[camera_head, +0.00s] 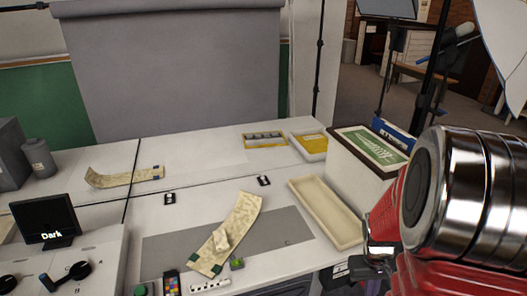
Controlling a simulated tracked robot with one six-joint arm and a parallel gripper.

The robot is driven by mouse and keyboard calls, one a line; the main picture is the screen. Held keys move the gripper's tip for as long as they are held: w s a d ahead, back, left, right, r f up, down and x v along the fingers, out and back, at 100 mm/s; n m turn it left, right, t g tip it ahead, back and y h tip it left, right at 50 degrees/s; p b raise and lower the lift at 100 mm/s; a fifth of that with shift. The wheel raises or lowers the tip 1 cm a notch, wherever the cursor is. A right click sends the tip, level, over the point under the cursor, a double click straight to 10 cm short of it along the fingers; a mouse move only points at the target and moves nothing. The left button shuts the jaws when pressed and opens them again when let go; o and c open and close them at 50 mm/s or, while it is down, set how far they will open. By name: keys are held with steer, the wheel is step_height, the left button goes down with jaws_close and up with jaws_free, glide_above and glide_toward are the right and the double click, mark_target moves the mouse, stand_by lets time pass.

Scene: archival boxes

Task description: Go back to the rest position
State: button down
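My red and chrome arm fills the lower right of the head view, close to the camera. A small metal part (378,256) at its left side looks like part of my gripper, beside the right edge of the table. Its fingers cannot be made out clearly, so I cannot tell whether it is open or shut or whether it holds anything.
A patterned strip (236,228) lies on a grey mat (285,240), with a long cream tray (325,208) to its right. A white box (350,178) with a dark-rimmed lid stands near my arm. A monitor (45,220) stands left; light stands rise behind.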

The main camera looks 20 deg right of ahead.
steer(key=s+a+r+n+t+y, duration=0.1)
steer(key=a+r+n+t, duration=0.2)
steer(key=a+r, duration=2)
steer(key=a+t, duration=0.2)
steer(key=t, duration=0.1)
steer(key=shift+a+r+n, duration=0.3)
steer(key=shift+a+r, duration=0.05)
steer(key=shift+r, duration=0.05)
steer(key=shift+s, duration=0.1)
